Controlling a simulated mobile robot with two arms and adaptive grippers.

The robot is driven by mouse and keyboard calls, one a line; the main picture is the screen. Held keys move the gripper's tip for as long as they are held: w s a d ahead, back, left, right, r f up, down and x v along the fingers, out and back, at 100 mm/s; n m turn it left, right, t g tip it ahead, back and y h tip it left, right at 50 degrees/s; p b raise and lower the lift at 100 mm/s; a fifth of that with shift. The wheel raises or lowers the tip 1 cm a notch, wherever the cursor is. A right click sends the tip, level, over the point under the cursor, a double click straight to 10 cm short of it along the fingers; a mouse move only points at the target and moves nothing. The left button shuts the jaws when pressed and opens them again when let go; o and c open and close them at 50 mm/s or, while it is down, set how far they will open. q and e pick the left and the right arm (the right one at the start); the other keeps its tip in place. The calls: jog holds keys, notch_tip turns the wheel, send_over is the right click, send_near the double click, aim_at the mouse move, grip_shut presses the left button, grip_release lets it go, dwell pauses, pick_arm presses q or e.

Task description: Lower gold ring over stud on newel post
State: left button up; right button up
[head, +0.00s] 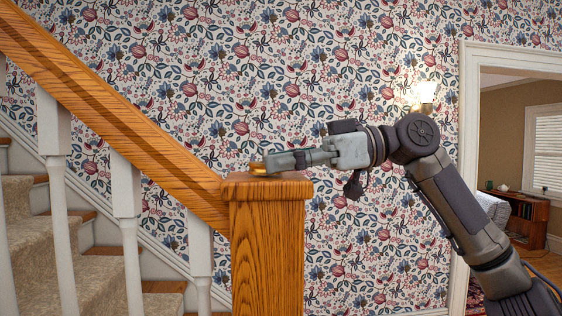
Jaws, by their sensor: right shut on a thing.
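The wooden newel post (266,240) stands in the middle of the head view, with a wider square cap (266,187) on top. My right gripper (266,166) reaches in from the right, just above the cap. It is shut on the gold ring (257,169), of which only a small gold part shows at the fingertips. The ring is low, close to the cap's top; I cannot tell whether it touches. The stud is not visible, so its place relative to the ring cannot be told. My left gripper is not in view.
A wooden handrail (120,110) slopes down from the upper left to the post, above white balusters (127,220) and carpeted stairs (30,235). Flowered wallpaper lies behind. A lit wall lamp (425,93) and a white-framed doorway (469,180) are at the right.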

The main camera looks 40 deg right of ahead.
jog(key=o, duration=1.2)
jog(key=shift+o, duration=0.2)
jog(key=shift+s+d, duration=0.1)
jog(key=shift+d, duration=0.1)
jog(key=v, duration=1.1)
jog(key=shift+s+d, duration=0.15)
jog(key=shift+d, duration=0.1)
jog(key=shift+r, duration=0.1)
